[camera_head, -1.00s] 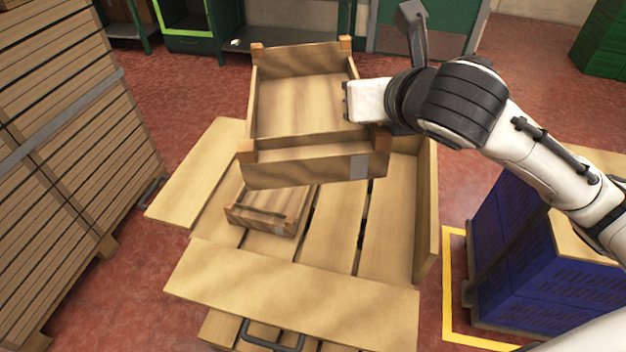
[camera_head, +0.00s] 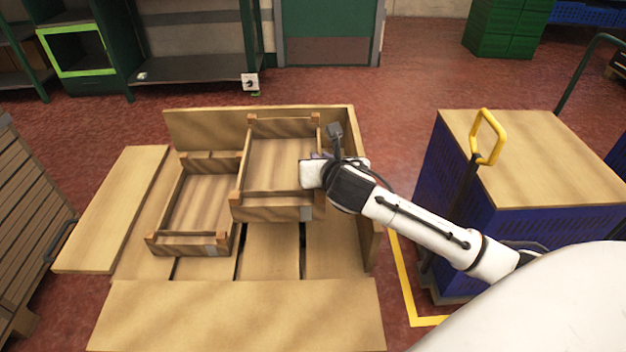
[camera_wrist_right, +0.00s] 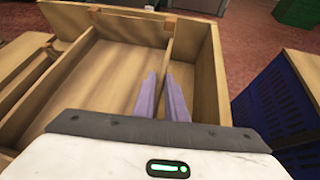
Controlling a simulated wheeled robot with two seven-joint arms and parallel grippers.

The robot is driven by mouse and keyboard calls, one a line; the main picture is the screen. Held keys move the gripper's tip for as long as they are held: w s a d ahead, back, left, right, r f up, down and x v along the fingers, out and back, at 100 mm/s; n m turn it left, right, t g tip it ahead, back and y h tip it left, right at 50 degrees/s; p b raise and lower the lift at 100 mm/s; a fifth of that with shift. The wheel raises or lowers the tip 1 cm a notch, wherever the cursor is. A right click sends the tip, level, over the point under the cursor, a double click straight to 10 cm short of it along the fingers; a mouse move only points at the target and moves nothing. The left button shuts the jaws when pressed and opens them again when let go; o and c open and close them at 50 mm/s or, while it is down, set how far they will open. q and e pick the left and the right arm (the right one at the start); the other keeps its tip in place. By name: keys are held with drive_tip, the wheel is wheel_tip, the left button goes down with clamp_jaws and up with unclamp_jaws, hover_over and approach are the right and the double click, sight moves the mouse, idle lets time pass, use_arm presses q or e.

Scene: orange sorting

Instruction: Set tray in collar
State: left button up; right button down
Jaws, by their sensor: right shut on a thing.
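A wooden tray (camera_head: 272,212) with corner posts is held by my right gripper (camera_head: 314,174), which is shut on its right side wall. The tray is over the right part of the wooden collar (camera_head: 369,240); I cannot tell whether it touches the boards. In the right wrist view the two fingers (camera_wrist_right: 165,98) straddle the tray's side wall (camera_wrist_right: 155,66), with the collar's right wall (camera_wrist_right: 208,75) close beside. A second, similar tray (camera_head: 182,245) sits inside the collar to the left. My left gripper is not in view.
The collar's back and right walls stand upright; the left panel (camera_head: 115,215) and front panel (camera_head: 235,315) lie flat. Bare boards (camera_head: 270,250) show in front of the held tray. A blue crate stack (camera_head: 445,200) with a yellow-handled thing (camera_head: 489,135) stands at right.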

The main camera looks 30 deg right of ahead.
wheel_tip(320, 180, down, 4)
drive_tip(key=shift+f+b, duration=0.1)
drive_tip(key=shift+b, duration=0.65)
drive_tip(key=shift+f, duration=0.25)
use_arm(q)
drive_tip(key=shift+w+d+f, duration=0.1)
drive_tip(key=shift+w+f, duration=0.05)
use_arm(e)
drive_tip(key=shift+r, duration=0.1)
drive_tip(key=shift+f, duration=0.5)
drive_tip(key=shift+f, duration=0.1)
drive_tip(key=c, duration=1.8)
unclamp_jaws()
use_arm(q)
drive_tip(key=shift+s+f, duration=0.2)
